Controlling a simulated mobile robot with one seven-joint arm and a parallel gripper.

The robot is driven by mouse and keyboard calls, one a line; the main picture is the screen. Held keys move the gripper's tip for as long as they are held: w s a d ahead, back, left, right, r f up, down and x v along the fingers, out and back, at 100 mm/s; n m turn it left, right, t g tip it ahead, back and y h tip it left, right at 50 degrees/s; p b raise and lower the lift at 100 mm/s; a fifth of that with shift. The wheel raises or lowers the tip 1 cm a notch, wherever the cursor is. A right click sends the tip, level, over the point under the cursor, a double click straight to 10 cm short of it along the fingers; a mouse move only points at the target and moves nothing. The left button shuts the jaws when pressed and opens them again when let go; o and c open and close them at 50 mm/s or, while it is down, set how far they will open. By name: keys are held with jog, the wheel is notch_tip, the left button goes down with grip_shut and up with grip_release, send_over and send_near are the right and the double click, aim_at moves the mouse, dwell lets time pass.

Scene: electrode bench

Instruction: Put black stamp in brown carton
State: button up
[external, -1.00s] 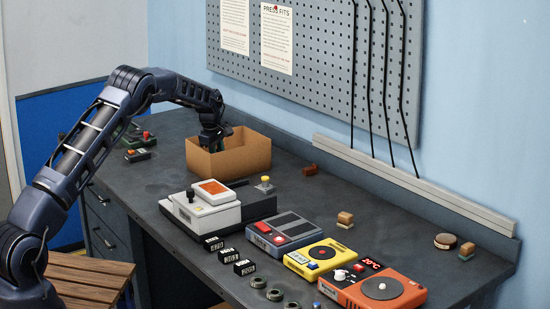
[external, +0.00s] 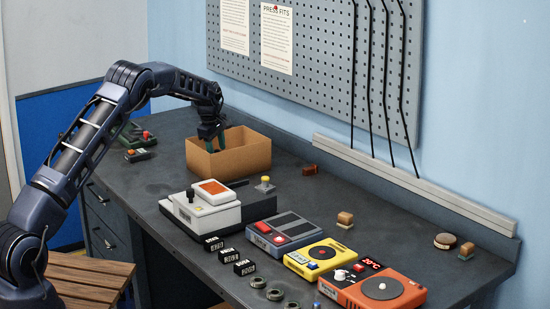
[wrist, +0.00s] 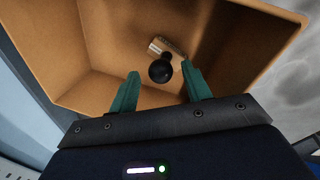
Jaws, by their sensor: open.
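The brown carton (external: 245,157) stands open-topped at the back left of the bench. It fills much of the wrist view (wrist: 90,75). The black stamp has a round black knob (wrist: 160,71) and a light brown base with a small label; it is inside the carton, seen from above in the wrist view. The carton wall hides it in the external view. My gripper (external: 211,140) is over the carton's left part with its fingertips at about rim height. Its green fingers (wrist: 160,88) are spread and empty, with the knob showing between and beyond them.
A white device with an orange top (external: 205,205) stands in front of the carton. Several coloured devices, such as the orange one (external: 375,290), line the bench. A pegboard (external: 330,60) hangs behind.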

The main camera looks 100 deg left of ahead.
jog(key=v, duration=0.9)
jog(key=shift+r, duration=0.2)
jog(key=shift+d, duration=0.1)
